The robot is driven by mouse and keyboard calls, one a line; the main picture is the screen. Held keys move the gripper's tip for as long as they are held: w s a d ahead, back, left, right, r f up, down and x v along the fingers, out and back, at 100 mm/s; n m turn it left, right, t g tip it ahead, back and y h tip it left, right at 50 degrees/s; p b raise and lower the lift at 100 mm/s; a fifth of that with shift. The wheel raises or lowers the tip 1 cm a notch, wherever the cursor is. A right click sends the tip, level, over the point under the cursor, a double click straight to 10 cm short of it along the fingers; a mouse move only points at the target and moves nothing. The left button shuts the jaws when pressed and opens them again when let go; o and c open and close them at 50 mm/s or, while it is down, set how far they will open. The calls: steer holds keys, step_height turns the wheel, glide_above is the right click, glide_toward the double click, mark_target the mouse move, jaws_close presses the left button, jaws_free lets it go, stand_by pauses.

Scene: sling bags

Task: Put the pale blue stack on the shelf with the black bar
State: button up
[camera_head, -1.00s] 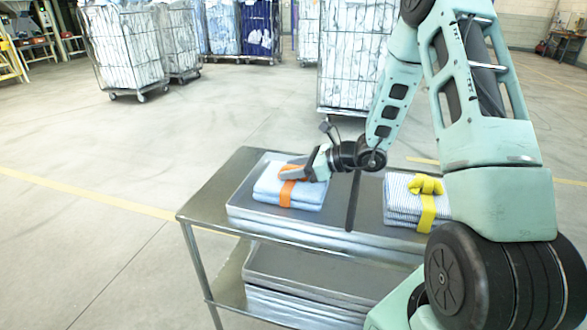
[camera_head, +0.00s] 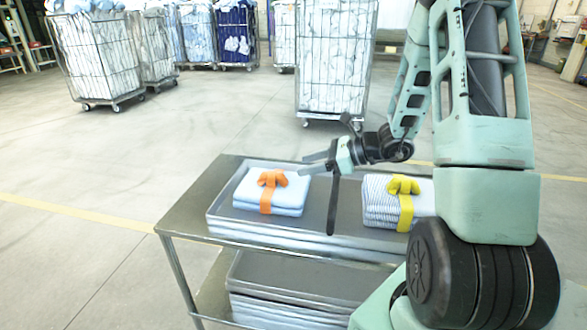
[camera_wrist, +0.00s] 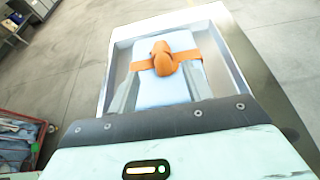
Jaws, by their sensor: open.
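The pale blue stack (camera_head: 270,195), folded cloth with an orange band and bow, lies flat in the left part of the grey tray on the cart's upper shelf (camera_head: 200,190). The black bar (camera_head: 333,198) runs front to back across that tray, to the right of the stack. My gripper (camera_head: 311,162) is open and empty, above and to the right of the stack and apart from it. In the wrist view the stack (camera_wrist: 152,92) shows ahead, with the two grey fingers on either side of it in the picture.
A striped stack (camera_head: 385,205) with a yellow band lies right of the bar, partly behind my arm. The lower shelf holds another tray (camera_head: 290,275).

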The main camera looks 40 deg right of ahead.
steer(key=s+a+r+n+g, duration=0.1)
steer(key=s+a+n+g, duration=0.2)
steer(key=a+n, duration=0.3)
steer(key=s+a+n+g+y, duration=0.1)
steer(key=s+a+n+g, duration=0.25)
steer(key=a, duration=0.55)
steer(key=s+a+r+n+g, duration=0.1)
steer(key=s+a+n+g, duration=0.1)
steer(key=a+n+g, duration=0.4)
steer(key=s+a+n+t+h, duration=0.1)
steer(key=s+a+n+h, duration=0.3)
steer(key=s+n, duration=0.3)
steer(key=s+a+r+n+t+h, duration=0.1)
steer(key=s+a+n+h, duration=0.3)
steer(key=n, duration=0.9)
steer(key=s+a, duration=0.3)
steer(key=shift+s+n+h, duration=0.3)
steer(key=shift+n, duration=0.05)
steer(key=shift+r, duration=0.1)
